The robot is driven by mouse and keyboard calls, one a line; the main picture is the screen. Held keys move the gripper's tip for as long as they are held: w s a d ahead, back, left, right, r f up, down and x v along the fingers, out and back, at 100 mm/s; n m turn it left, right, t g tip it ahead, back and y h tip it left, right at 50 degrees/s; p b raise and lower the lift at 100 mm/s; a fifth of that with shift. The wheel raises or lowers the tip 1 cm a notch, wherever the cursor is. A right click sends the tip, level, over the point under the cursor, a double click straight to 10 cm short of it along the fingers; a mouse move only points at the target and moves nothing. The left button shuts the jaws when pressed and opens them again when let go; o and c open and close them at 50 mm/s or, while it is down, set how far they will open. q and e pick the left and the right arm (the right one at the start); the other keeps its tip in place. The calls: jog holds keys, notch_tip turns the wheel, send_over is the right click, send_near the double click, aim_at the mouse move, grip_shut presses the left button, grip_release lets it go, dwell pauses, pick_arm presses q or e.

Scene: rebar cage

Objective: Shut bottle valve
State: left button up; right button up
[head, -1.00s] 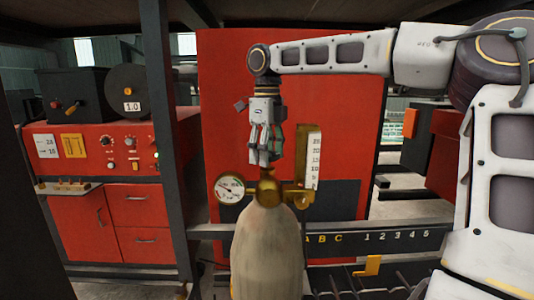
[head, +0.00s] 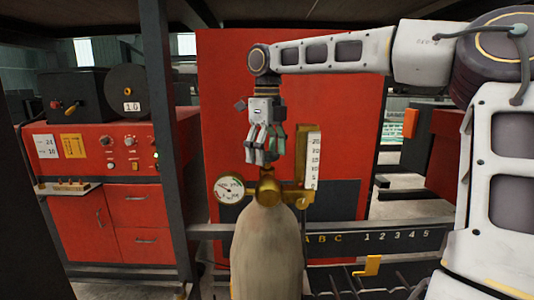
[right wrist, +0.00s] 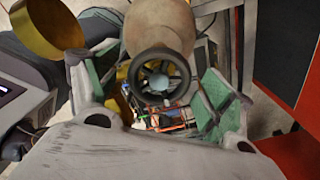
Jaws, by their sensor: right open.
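A tan gas bottle (head: 264,250) stands upright in the middle of the head view, with a brass valve (head: 267,188) on top. A round gauge (head: 229,188) sits left of the valve and a scaled flow tube (head: 313,155) right of it. My right gripper (head: 262,158) points down just above the valve, open. In the right wrist view, the dark round valve handwheel (right wrist: 160,75) lies between the green-padded fingers, with a gap on each side; the bottle (right wrist: 158,25) shows behind it. My left gripper is not in view.
A red panel (head: 225,110) stands behind the bottle. A dark rail (head: 345,230) with letters and numbers runs behind it at lower right. A dark post (head: 165,130) and a red control cabinet (head: 75,215) stand at left.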

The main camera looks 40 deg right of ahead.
aim_at(267, 154)
notch_tip(267, 154, up, 12)
dwell(1.1)
dwell(0.6)
